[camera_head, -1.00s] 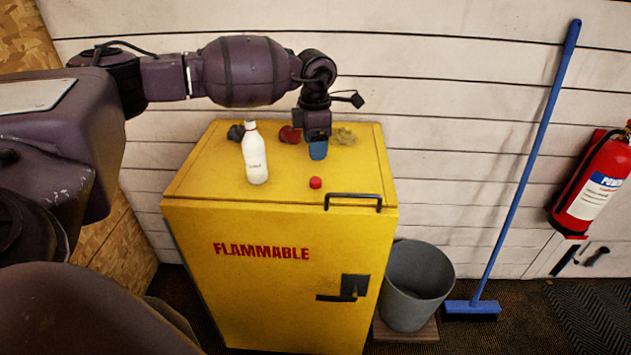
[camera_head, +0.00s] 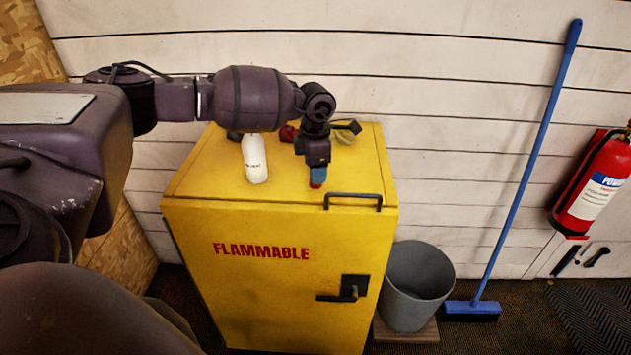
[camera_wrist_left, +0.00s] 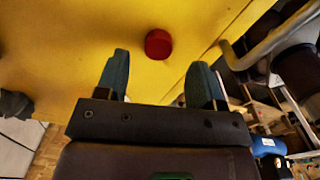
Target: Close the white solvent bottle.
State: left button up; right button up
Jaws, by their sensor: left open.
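The white solvent bottle (camera_head: 255,160) stands upright on top of the yellow cabinet (camera_head: 220,185), left of my left gripper. My forearm hides its neck and top. A small red cap (camera_head: 316,186) lies on the cabinet top near the front edge, mostly hidden behind my fingers in the head view. My left gripper (camera_head: 318,177) points down over it. In the left wrist view the red cap (camera_wrist_left: 158,43) lies just beyond the gap between the two blue fingertips (camera_wrist_left: 159,66), which are apart with nothing between them. My right gripper is not in view.
A black handle bar (camera_head: 353,200) rises at the cabinet's front edge, just right of my gripper. A red item (camera_head: 288,133) and a crumpled yellowish item (camera_head: 344,137) lie at the back. A grey bin (camera_head: 418,285) stands on the floor at right.

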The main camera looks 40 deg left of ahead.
pick_arm(q)
notch_tip(320, 180, down, 4)
jog(key=shift+w+a+r, duration=0.1)
jog(key=shift+r, duration=0.15)
jog(key=c, duration=1)
